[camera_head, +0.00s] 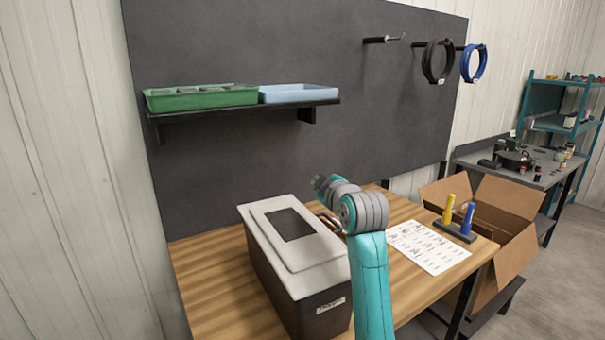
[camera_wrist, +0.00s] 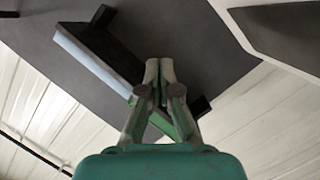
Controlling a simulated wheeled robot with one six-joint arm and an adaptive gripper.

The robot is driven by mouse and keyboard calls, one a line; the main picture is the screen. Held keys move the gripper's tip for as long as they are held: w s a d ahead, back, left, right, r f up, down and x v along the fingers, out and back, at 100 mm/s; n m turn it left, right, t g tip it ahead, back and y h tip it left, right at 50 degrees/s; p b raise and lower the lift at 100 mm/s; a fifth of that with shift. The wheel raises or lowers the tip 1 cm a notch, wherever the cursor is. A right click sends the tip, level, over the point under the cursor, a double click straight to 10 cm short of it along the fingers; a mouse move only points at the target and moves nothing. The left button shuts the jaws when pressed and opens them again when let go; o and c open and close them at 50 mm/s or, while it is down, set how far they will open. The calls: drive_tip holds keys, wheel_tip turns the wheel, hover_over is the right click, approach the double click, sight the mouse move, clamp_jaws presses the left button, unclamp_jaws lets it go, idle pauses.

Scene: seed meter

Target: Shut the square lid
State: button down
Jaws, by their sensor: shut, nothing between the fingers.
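A dark grey box (camera_head: 316,305) with a whitish top (camera_head: 310,258) stands on the wooden table. A dark rectangular area (camera_head: 286,224) lies in the back part of its top. I cannot tell whether that is the square lid's face or an opening. My gripper (camera_wrist: 160,70) is shut and empty, its fingertips together in the wrist view. In the head view my arm's wrist is just right of the box, and the fingers are not clear there. A dark panel with a pale edge fills the wrist view's upper right; I cannot tell what it is.
A wall shelf (camera_head: 230,108) holds a green tray (camera_head: 200,98) and a light blue tray (camera_head: 298,94). Right of my arm lie a printed sheet (camera_head: 427,247) and a stand with yellow and blue handles (camera_head: 455,232). An open cardboard box (camera_head: 507,200) is beyond the table's right edge.

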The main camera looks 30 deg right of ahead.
sight(327, 217)
drive_tip(key=shift+s+d+f+m+g+y, duration=0.1)
drive_tip(key=shift+d+f+m+y, duration=0.25)
drive_tip(key=shift+d+f+m, duration=1.15)
drive_tip(key=shift+s+d+f+m+g+y, duration=0.1)
drive_tip(key=shift+d+f+m+y, duration=0.2)
drive_tip(key=shift+f, duration=2.25)
drive_tip(key=shift+d+f+m+g+y, duration=0.1)
drive_tip(key=shift+d+f+m+y, duration=0.25)
drive_tip(key=shift+d+f+m, duration=1.15)
drive_tip(key=shift+a+f+n, duration=0.5)
drive_tip(key=shift+a+f, duration=0.2)
